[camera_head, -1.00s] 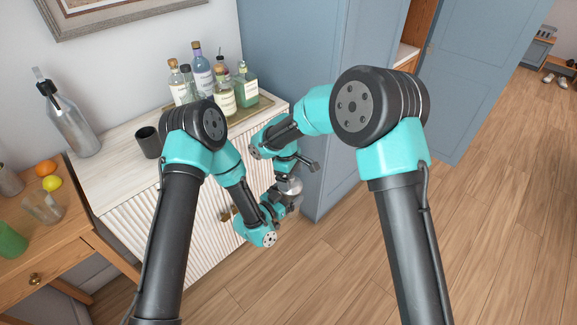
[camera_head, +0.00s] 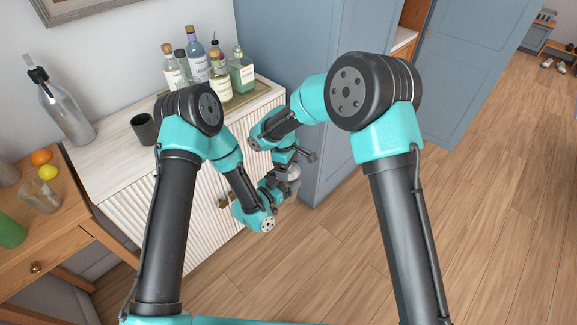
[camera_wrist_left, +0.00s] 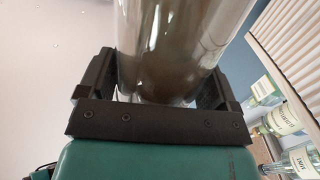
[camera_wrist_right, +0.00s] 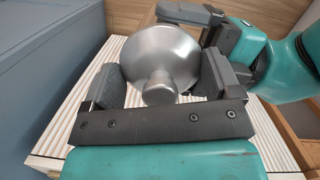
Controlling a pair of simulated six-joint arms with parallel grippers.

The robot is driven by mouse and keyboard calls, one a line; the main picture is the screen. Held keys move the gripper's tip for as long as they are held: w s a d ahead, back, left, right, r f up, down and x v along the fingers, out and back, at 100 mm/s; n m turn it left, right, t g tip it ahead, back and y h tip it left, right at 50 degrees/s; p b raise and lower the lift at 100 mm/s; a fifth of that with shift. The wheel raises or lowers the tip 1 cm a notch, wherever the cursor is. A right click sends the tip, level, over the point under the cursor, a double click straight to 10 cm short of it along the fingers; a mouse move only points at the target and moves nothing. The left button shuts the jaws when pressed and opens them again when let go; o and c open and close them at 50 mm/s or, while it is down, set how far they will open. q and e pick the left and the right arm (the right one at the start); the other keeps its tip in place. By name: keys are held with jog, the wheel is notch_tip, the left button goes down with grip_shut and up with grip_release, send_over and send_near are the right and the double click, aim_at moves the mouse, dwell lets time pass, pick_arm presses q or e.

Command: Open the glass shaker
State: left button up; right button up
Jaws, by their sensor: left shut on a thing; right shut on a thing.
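The glass shaker has a clear body (camera_wrist_left: 180,45) and a shiny metal top (camera_wrist_right: 165,55) with a small rounded knob. My left gripper (camera_wrist_left: 158,80) is shut around the glass body, a finger on each side. My right gripper (camera_wrist_right: 165,82) is shut on the metal top, with the knob towards its wrist camera. In the head view the two grippers are close together in front of the cabinet, and a silvery bit of the shaker (camera_head: 293,172) shows between them. The join between top and body is hidden, so I cannot tell whether they are apart.
The white ribbed cabinet (camera_head: 185,215) stands behind my grippers, with bottles on a tray (camera_head: 262,88), a dark cup (camera_head: 144,128) and a tall bottle (camera_head: 65,115) on top. A blue cupboard (camera_head: 290,60) is to the right. Wooden floor (camera_head: 480,200) is clear at right.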

jog(key=shift+r, duration=0.25)
dwell(0.7)
jog(key=shift+r, duration=0.35)
jog(key=shift+r, duration=0.55)
jog(key=shift+r, duration=2)
